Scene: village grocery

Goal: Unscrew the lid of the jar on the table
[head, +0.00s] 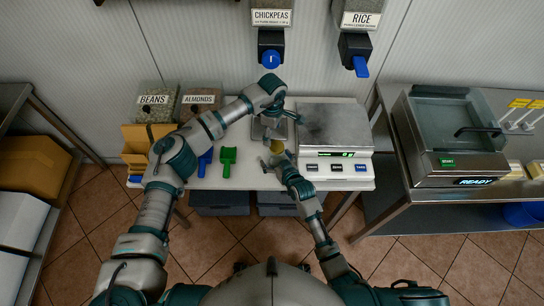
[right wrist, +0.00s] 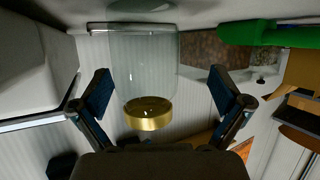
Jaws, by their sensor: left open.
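The glass jar (right wrist: 145,65) has a clear body and a gold lid (right wrist: 147,113); it appears upside down in the right wrist view. In the head view the gold lid (head: 277,146) shows on the white table (head: 232,172), and the arms partly hide the jar. My right gripper (right wrist: 160,85) is open, one finger to each side of the jar in the picture, with visible gaps. In the head view it (head: 272,162) is just in front of the lid. My left gripper (head: 277,118) is open, above and behind the jar.
A scale (head: 335,140) stands close right of the jar. A blue scoop (head: 205,161) and a green scoop (head: 228,161) lie to the left. Beans and almonds bins (head: 157,103) stand at the back left. Chickpeas (head: 271,45) and rice dispensers (head: 356,45) hang behind.

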